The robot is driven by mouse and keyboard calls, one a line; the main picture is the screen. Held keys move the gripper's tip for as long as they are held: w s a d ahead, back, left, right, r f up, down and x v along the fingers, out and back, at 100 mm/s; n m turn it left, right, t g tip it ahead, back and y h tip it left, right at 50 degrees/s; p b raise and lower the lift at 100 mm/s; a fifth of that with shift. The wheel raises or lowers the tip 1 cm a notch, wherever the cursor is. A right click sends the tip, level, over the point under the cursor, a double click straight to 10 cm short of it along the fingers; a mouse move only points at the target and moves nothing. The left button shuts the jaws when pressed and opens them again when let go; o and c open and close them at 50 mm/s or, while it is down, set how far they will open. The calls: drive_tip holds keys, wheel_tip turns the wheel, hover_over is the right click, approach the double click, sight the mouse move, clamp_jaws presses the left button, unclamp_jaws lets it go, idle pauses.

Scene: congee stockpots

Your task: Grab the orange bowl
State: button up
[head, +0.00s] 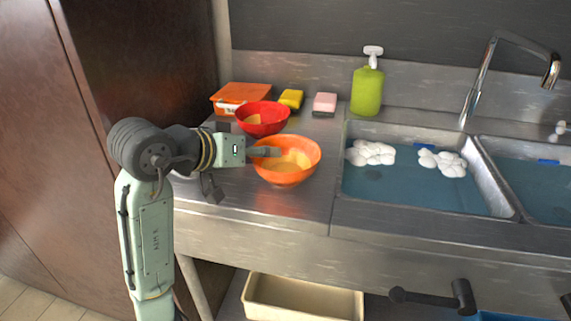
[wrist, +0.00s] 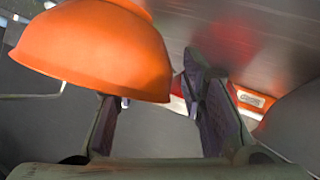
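The orange bowl (head: 287,174) stands upright on the steel counter left of the sink, with a pale yellowish filling inside. My gripper (head: 263,152) reaches in from the left, its fingers at the bowl's left rim. In the wrist view the orange bowl (wrist: 95,45) fills the upper left. The fingers are spread apart there. The bowl's wall hides the tip of the left finger, and the right finger lies outside the wall with a visible gap. I cannot tell whether either finger touches the bowl.
A red bowl (head: 263,119) stands close behind the orange one. An orange-and-white box (head: 238,98), yellow sponge (head: 291,98), pink sponge (head: 324,104) and green soap bottle (head: 367,92) line the back. The water-filled sink (head: 415,190) is to the right. A cream bin (head: 302,299) sits below.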

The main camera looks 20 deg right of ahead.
drive_tip(key=shift+w+d+f, duration=0.3)
drive_tip(key=shift+d+f, duration=0.05)
drive_tip(key=shift+d, duration=0.15)
drive_tip(key=shift+c, duration=0.4)
clamp_jaws()
